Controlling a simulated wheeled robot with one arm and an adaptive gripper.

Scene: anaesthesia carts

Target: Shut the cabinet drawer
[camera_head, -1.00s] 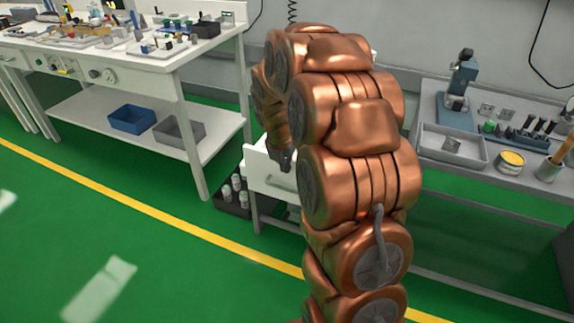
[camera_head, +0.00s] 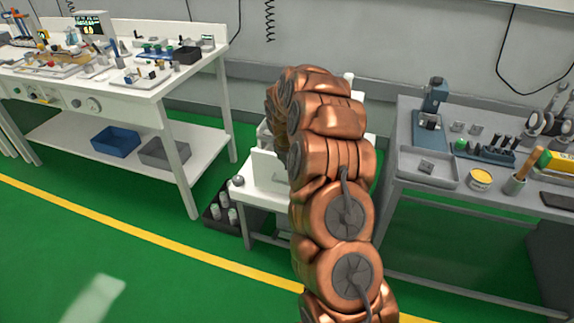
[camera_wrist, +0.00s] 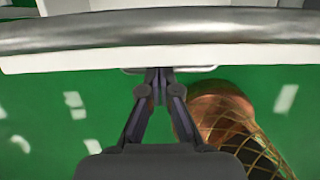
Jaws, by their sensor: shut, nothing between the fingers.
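The white cabinet (camera_head: 262,197) stands low between two benches in the head view, mostly hidden behind my copper arm. I cannot tell there how far its drawer is open. In the wrist view a white front edge (camera_wrist: 90,58) crosses the top, with a rounded grey bar (camera_wrist: 160,30) above it. A thin metal handle (camera_wrist: 205,69) sticks out just below the white edge. My gripper (camera_wrist: 160,74) is shut and empty, its fingertips at the handle's middle; contact is unclear. The gripper is hidden in the head view.
A white bench (camera_head: 150,92) with tools stands left, with blue (camera_head: 115,142) and grey (camera_head: 165,152) bins on its lower shelf. A grey bench (camera_head: 420,187) stands close on the right. A dark crate of bottles (camera_head: 222,212) sits beside the cabinet. Green floor in front is clear.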

